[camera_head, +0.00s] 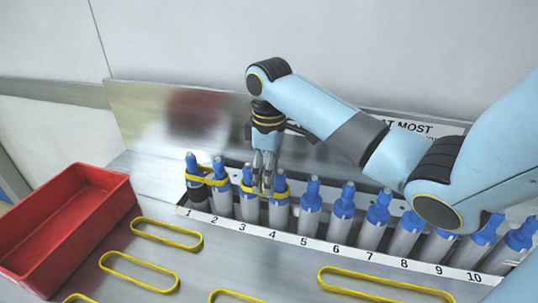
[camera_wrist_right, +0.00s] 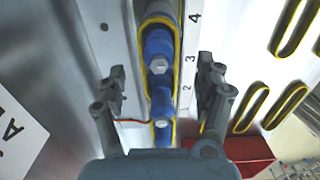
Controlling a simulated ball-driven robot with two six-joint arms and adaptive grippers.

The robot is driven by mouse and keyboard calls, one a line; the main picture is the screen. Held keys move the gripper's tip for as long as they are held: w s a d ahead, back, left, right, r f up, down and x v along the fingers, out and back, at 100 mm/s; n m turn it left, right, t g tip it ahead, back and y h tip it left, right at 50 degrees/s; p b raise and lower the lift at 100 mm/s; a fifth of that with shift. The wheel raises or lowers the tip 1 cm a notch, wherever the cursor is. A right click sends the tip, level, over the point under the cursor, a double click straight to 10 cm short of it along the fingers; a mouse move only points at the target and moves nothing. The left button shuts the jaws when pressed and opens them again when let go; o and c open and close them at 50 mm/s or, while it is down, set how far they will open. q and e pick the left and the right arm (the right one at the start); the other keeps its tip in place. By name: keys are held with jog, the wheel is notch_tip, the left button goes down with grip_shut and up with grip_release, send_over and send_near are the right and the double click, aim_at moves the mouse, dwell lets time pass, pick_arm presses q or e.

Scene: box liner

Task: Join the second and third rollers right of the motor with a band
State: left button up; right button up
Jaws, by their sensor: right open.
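A row of numbered blue-topped rollers stands in a tray; the unit at 1 has a dark lower body, like a motor (camera_head: 198,194). A yellow band (camera_head: 262,194) loops around the blue tops of roller 3 (camera_head: 247,178) and roller 4 (camera_head: 280,184). Another band (camera_head: 213,182) joins 1 and 2. My right gripper (camera_head: 264,176) is open above rollers 3 and 4, its fingers (camera_wrist_right: 164,88) apart on either side of the row and holding nothing. My left gripper is not in view.
Several loose yellow bands lie on the metal table, including one at the left (camera_head: 167,234) and one at the front right (camera_head: 385,284). A red bin (camera_head: 105,205) stands at the left. Rollers 5 (camera_head: 311,205) to 10 carry no band. A metal back panel stands behind the row.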

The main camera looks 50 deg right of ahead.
notch_tip(320, 180, up, 8)
jog(key=shift+f, duration=0.25)
